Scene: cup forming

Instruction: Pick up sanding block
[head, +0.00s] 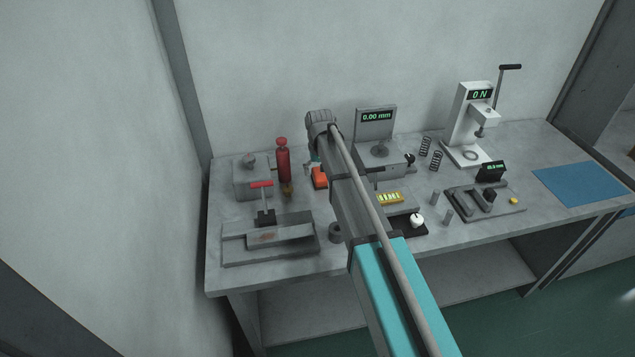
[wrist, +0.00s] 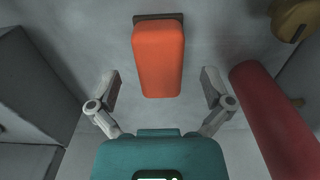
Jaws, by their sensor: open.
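The sanding block is an orange block with a dark base (wrist: 158,58). In the wrist view it lies ahead of my gripper (wrist: 160,92), roughly centred between the open fingers, which are apart from it on both sides. In the head view the orange block (head: 319,178) shows on the bench just left of my arm. My gripper (head: 313,163) is mostly hidden behind the arm there, with only a small part showing near the block. Nothing is between the fingers that looks held.
A red cylinder (head: 283,163) stands close to the left of the block; it also shows at right in the wrist view (wrist: 275,120). A grey gauge with a display (head: 375,125) stands to the right. A red-handled tool (head: 262,200) and tray (head: 270,250) are front left.

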